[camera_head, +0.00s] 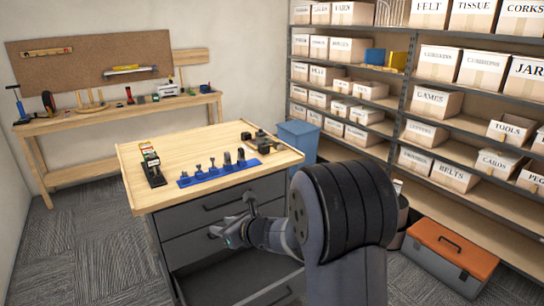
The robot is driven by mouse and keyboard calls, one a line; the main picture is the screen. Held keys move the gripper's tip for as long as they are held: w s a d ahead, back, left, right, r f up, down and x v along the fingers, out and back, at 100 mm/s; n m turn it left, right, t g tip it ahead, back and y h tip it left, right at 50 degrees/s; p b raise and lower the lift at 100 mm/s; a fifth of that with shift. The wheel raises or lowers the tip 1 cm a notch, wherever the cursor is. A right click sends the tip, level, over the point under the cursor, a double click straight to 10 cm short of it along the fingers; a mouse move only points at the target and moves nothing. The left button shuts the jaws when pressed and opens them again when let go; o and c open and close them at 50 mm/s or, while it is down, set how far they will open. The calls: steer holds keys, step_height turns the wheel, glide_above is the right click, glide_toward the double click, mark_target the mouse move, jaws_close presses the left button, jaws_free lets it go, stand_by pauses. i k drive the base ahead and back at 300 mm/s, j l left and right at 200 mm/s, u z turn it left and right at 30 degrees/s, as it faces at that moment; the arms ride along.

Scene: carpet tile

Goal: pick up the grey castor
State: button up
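A blue strip (218,175) lies on the wooden top of the drawer cabinet, with several small dark grey upright pieces (226,159) along it. They may be castors, but they are too small to tell, and I cannot pick out the grey castor for sure. My gripper (231,213) is in front of the cabinet's drawers, below the level of the top and apart from the strip. Its two fingers look spread, with nothing visible between them. My own arm covers the right front of the cabinet.
The cabinet top (190,148) also bears a dark stand with coloured boxes (152,166) at left and dark tools (260,141) at the back right. A lower drawer (235,276) appears pulled out. A blue bin (298,139) and an orange-lidded toolbox (452,250) stand to the right.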

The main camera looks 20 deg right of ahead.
mark_target(227, 158)
steer(key=i+j+z, duration=0.3)
steer(key=i, duration=0.15)
steer(key=i+j+z, duration=0.3)
steer(key=i, duration=0.2)
steer(key=i+j, duration=0.3)
steer(key=i, duration=0.1)
